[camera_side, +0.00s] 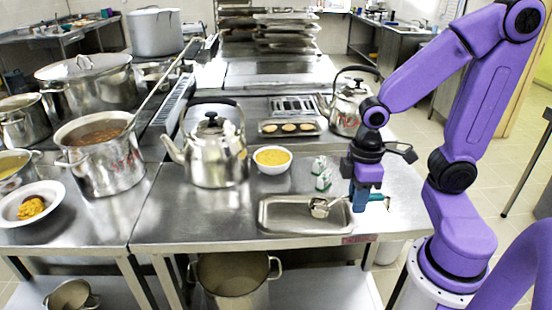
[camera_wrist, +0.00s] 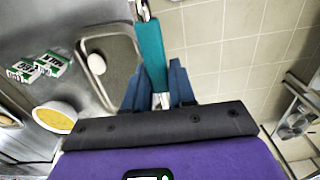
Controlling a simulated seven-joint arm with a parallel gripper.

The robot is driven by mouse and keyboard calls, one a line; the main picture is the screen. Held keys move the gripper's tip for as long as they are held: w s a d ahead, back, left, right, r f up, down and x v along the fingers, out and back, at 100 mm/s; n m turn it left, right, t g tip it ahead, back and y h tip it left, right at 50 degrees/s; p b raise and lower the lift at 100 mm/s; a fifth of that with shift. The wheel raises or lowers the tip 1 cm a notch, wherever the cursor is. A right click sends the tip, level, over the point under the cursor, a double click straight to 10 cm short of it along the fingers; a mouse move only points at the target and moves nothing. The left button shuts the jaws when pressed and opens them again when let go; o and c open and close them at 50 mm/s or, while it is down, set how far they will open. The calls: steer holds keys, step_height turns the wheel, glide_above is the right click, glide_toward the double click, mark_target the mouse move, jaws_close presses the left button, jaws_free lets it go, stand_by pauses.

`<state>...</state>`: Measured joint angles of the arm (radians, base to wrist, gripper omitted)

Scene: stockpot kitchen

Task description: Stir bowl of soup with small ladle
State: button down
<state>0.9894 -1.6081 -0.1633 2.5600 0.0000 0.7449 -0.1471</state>
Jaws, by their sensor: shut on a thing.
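My gripper (camera_side: 366,200) is low at the tray's right, shut on a teal handle (camera_wrist: 151,55), which appears to be the ladle's. The handle juts out from between the blue fingers, and their link with the shaft is partly hidden. A pale rounded shape (camera_wrist: 96,64) shows in the tray in the wrist view. The white bowl of orange soup (camera_side: 273,160) stands behind the tray, also in the wrist view (camera_wrist: 55,118).
Two small white-and-green boxes (camera_side: 322,175) stand between the soup and my gripper. A large kettle (camera_side: 212,150) is left of the soup; another kettle (camera_side: 350,105) and a baking tray (camera_side: 290,128) are behind. The counter's front edge is close to the tray.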

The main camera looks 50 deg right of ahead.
steer(key=w+d+r+n+h, duration=0.1)
steer(key=w+d+n+h, duration=0.15)
steer(key=w, duration=0.85)
steer(key=w+d+r+n+h, duration=0.1)
steer(key=w+n, duration=0.3)
steer(key=w, duration=0.7)
steer(key=w+d+n+t+h, duration=0.1)
steer(key=w+d+n, duration=0.5)
steer(key=w+d, duration=0.9)
steer(key=shift+w+d+f+t+h, duration=0.3)
steer(key=shift+w+f+t+h, duration=0.15)
steer(key=shift+w+h, duration=0.35)
steer(key=shift+s+f, duration=0.1)
steer(key=shift+f, duration=4.1)
steer(key=shift+s, duration=0.1)
